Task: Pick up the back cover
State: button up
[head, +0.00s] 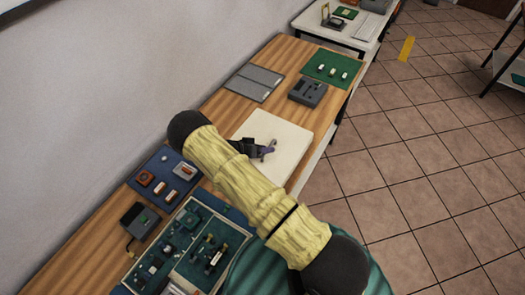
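No part in view can be told for certain as the back cover. A flat grey panel (254,83) lies on the wooden bench behind the cream mat and looks like two plates side by side. My gripper (268,150) is over the cream mat (290,133), nearer to me than the panel and apart from it. Its black body and a small purplish-grey part at its end show, but they are too small to tell whether the fingers are open or hold anything. My yellow-sleeved arm hides part of the bench and mat.
A grey device (307,92) and a green mat (318,60) with several small white parts lie at the back right. A blue tray (153,192) with orange parts, a dark box (140,221) and a green compartment tray (183,238) are at the front left. Wall borders the bench's left.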

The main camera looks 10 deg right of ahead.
grip_shut()
jog(key=shift+r, duration=0.1)
dwell(1.3)
